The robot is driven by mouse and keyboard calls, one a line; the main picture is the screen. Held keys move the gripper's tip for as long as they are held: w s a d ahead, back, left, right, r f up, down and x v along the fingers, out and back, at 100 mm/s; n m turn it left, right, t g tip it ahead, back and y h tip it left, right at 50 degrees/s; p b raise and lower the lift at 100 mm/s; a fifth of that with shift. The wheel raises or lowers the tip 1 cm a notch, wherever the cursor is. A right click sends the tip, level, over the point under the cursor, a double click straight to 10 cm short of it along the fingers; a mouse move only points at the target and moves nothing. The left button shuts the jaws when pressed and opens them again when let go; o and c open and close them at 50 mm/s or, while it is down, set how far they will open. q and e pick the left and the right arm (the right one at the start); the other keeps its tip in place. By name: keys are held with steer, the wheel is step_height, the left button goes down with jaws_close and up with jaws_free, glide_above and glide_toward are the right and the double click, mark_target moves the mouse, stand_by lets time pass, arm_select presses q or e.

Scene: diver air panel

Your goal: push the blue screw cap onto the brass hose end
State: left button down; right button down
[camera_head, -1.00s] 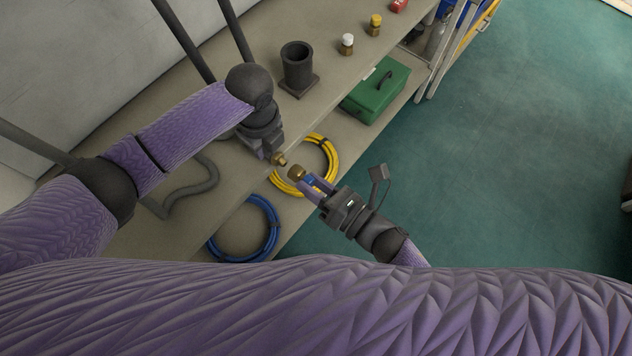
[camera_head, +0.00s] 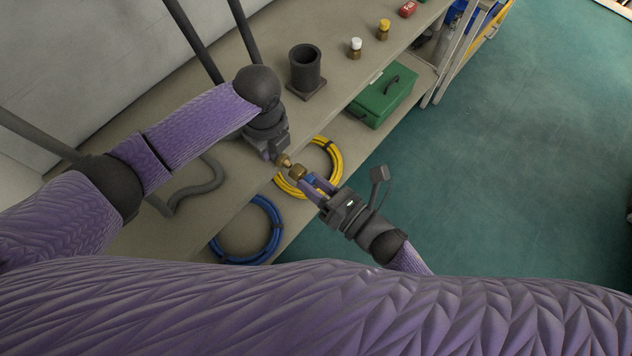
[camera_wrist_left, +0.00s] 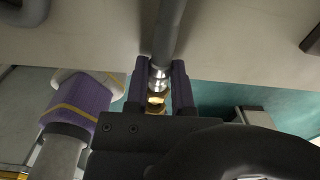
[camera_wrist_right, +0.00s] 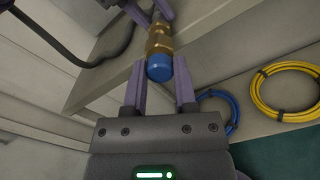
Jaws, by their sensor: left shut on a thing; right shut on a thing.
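My left gripper (camera_head: 272,154) is shut on the hose, whose brass hose end (camera_head: 284,160) points toward my right gripper. In the left wrist view the grey hose (camera_wrist_left: 169,30) with its silver ferrule runs between the fingers (camera_wrist_left: 159,85). In the head view the cap's brass body (camera_head: 297,172) faces the hose end, roughly in line. They are very close; I cannot tell whether they touch or whether the cap is on.
A dark cup (camera_head: 305,68), a white-topped fitting (camera_head: 355,47) and a yellow-topped fitting (camera_head: 383,30) stand on the bench. A green box (camera_head: 382,98), yellow hose coil (camera_head: 335,160) and blue hose coil (camera_head: 273,240) are below. Open floor lies right.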

mark_target(303, 176)
steer(key=shift+x, duration=0.8)
stand_by(0.4)
steer(key=c, duration=0.5)
jaws_free()
steer(key=shift+w+a, duration=0.1)
steer(key=shift+a, duration=0.05)
steer(key=shift+x, duration=1)
jaws_close()
steer(key=shift+w+m, duration=0.1)
steer(key=shift+m, duration=0.8)
